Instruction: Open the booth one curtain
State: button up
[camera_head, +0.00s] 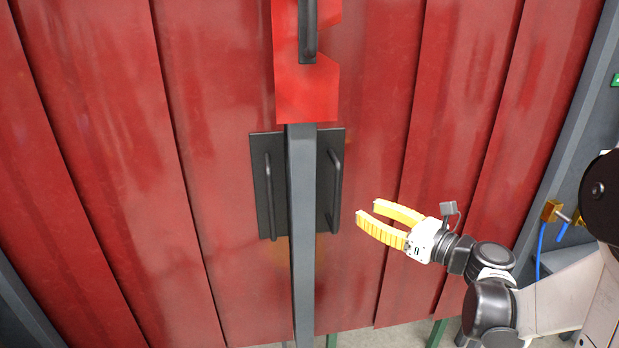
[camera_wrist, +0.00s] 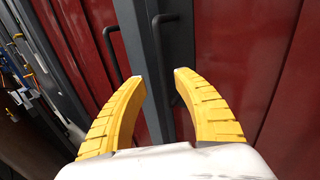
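Red folded curtains hang to the left (camera_head: 90,150) and right (camera_head: 375,110) of a grey post (camera_head: 302,250). The frames do not show which is booth one. Each has a black bar handle on a dark plate beside the post: a left handle (camera_head: 269,195) and a right handle (camera_head: 336,180). My gripper (camera_head: 368,209) has yellow fingers, open and empty, just right of the right handle, pointing toward it. In the wrist view, the right handle (camera_wrist: 171,50) appears beyond the gap between the fingertips (camera_wrist: 162,76), seemingly not touched. The left handle (camera_wrist: 112,55) stands farther left.
A bright red panel (camera_head: 300,100) with another black handle (camera_head: 307,35) hangs at the top of the post. Grey frame posts stand at both sides. Blue hoses with brass fittings (camera_head: 551,210) are at the right. Tools (camera_wrist: 25,85) hang at the far left in the wrist view.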

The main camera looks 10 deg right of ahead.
aim_at(339, 194)
jog(key=shift+m, duration=0.3)
jog(key=x, duration=0.3)
jog(key=b+x, duration=0.1)
jog(key=x, duration=0.3)
jog(key=b+x, duration=0.1)
jog(key=x, duration=0.2)
jog(key=shift+w+r, duration=0.25)
jog(key=shift+w, duration=0.1)
grip_shut()
